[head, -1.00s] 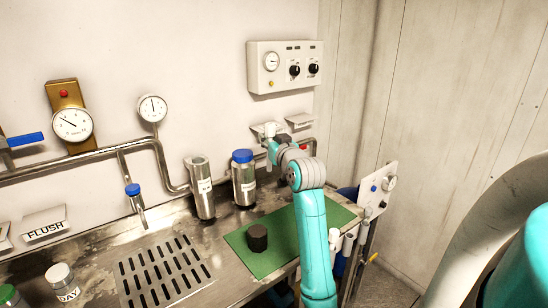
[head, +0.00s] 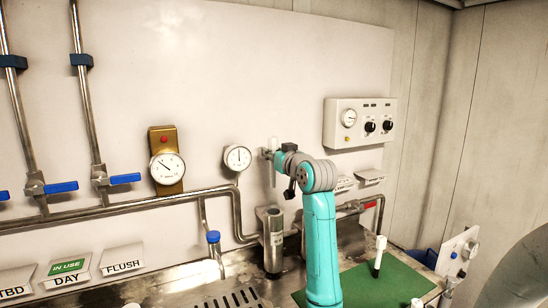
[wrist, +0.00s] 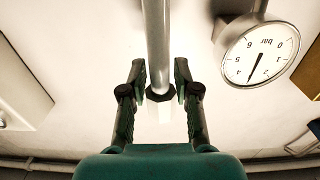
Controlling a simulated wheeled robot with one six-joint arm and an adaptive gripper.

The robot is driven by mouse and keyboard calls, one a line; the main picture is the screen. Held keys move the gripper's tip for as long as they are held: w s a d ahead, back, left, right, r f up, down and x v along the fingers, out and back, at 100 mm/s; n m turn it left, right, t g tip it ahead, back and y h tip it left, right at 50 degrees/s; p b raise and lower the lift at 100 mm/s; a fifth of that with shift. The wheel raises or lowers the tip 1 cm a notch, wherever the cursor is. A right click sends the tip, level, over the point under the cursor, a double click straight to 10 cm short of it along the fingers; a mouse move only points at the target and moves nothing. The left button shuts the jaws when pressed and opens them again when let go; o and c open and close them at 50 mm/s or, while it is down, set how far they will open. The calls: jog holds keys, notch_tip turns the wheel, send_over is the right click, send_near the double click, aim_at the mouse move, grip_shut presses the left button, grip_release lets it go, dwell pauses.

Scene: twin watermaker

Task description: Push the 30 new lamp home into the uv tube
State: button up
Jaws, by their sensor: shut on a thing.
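My gripper (head: 272,154) is shut on a slim pale lamp (head: 274,177), held upright against the wall background. The uv tube (head: 272,241), a metal cylinder with a label and an open top, stands upright on the counter below the gripper. The lamp's lower end appears above the tube mouth, apart from it. Whether they are lined up in depth I cannot tell.
A pressure gauge (head: 237,158) and a pipe (head: 130,208) run along the wall close by. A blue-capped tap (head: 213,242) stands left of the tube. A white rod in a dark base (head: 379,254) stands on the green mat (head: 395,281). My arm hides part of the counter.

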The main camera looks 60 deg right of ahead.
aim_at(273, 187)
jog(key=shift+f, duration=0.1)
jog(key=shift+f, duration=2.8)
jog(key=shift+f, duration=5.65)
